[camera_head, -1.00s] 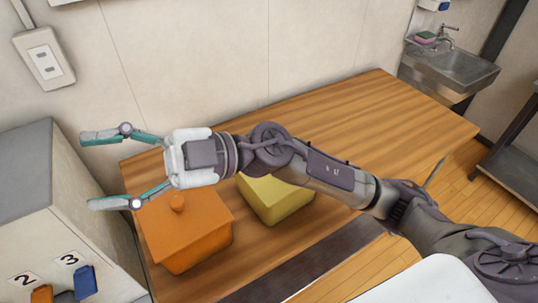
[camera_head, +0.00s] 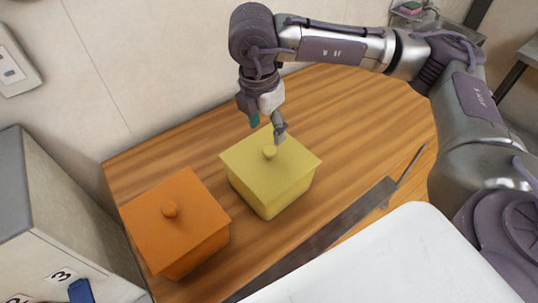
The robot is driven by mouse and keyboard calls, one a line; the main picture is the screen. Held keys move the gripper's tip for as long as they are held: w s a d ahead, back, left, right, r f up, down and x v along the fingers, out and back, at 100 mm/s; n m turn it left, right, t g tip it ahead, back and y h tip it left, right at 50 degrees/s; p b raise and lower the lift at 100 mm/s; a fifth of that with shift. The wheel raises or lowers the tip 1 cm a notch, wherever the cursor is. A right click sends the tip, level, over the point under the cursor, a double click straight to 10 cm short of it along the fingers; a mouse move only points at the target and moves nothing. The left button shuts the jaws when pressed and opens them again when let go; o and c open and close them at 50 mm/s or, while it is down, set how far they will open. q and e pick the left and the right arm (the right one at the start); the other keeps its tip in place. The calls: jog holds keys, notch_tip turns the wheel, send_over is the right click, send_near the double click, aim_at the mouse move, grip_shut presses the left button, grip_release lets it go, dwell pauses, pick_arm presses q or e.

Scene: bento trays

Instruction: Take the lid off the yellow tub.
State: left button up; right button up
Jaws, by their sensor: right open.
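The yellow tub (camera_head: 270,199) stands on the wooden table, with its square yellow lid (camera_head: 290,165) on top. The lid has a small round knob (camera_head: 269,152) at its middle. My right gripper (camera_head: 267,127) points down just above and behind the knob, near the lid's far edge. Its jaws are open, with nothing seen between them. I cannot tell from this angle whether a fingertip touches the lid. My left gripper is not in view.
An orange lidded tub (camera_head: 190,258) stands left of the yellow one on the wooden table (camera_head: 340,108). A grey cabinet (camera_head: 50,220) with numbered labels is at the left. The table's right part is clear. The wall runs along the back.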

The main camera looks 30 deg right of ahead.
aim_at(269, 150)
notch_tip(269, 150, down, 3)
jog(key=shift+d+r, duration=0.15)
jog(key=shift+f+p, duration=0.3)
jog(key=shift+p, duration=0.15)
jog(key=f+p, duration=0.1)
jog(key=f, duration=0.2)
jog(key=shift+s+d+f+p, duration=0.15)
jog(key=shift+s+f+p, duration=0.05)
jog(key=shift+f+p, duration=0.15)
jog(key=shift+f, duration=0.5)
grip_shut()
jog(key=shift+r, duration=0.1)
